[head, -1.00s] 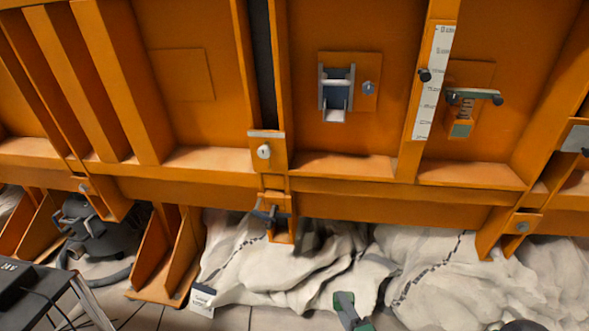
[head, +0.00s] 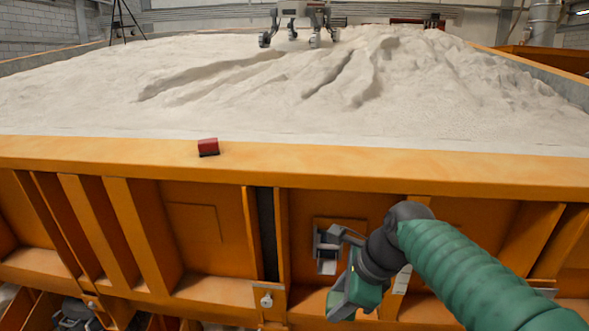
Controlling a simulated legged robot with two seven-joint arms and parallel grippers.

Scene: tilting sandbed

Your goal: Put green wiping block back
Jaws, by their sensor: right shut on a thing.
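My right gripper (head: 345,292) hangs below its dark wrist, in front of the orange side wall. It is shut on a green piece (head: 339,305), which I take to be the green wiping block. Its outline blends with the green and grey gripper parts, so its exact shape and the fingertips are hard to make out. The gripper is just below and right of a small grey metal bracket (head: 325,248) on the wall. The wrist and green sleeve hide part of the wall to the right. My left gripper is not in view.
A red block (head: 208,147) with a dark underside sits on the sandbed's orange rim (head: 110,152). Grooved pale sand (head: 250,95) fills the bed. A small wheeled vehicle (head: 305,20) stands at the back. Most of the rim is clear.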

